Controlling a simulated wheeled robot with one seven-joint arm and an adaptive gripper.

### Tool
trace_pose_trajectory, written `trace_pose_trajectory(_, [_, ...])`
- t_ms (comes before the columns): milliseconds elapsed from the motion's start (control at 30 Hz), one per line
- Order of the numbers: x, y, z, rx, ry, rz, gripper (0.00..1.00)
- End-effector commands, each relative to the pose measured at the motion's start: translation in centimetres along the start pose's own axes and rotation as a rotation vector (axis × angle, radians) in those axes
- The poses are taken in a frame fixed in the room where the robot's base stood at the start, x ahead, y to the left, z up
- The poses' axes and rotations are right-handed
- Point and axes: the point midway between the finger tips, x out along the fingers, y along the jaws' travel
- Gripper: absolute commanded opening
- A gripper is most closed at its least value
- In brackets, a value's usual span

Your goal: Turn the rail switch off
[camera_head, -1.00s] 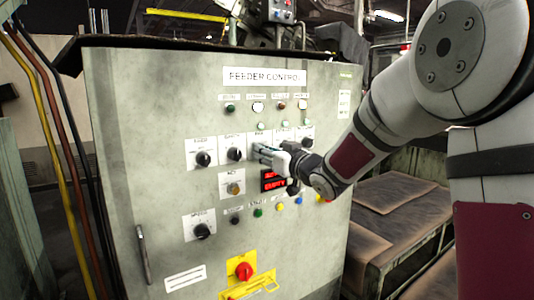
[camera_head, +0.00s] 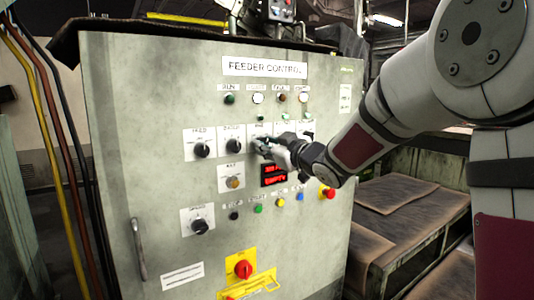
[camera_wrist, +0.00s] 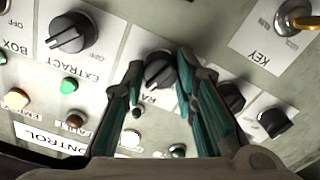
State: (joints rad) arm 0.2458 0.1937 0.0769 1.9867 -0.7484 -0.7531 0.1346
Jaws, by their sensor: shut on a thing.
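The rail switch (camera_wrist: 158,70) is a black rotary knob on a white plate whose label, partly hidden, begins "RA" in the wrist view. My gripper (camera_head: 266,147) is at this knob on the panel. In the wrist view its two teal-lined fingers stand on either side of the knob, shut on it. In the head view the fingers hide most of the knob.
The grey FEEDER CONTROL cabinet (camera_head: 150,170) fills the middle. The extract knob (camera_wrist: 72,32) is beside the rail switch, and more black knobs (camera_wrist: 272,122) are on its other side.

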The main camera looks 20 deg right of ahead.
Motion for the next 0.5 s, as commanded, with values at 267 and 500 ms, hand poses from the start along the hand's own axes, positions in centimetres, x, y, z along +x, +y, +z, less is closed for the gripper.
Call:
trace_pose_trajectory(267, [0.06, -0.22, 0.29, -0.265, 0.001, -0.001, 0.00])
trace_pose_trajectory(500, [0.07, -0.28, 0.27, -0.494, 0.001, -0.002, 0.00])
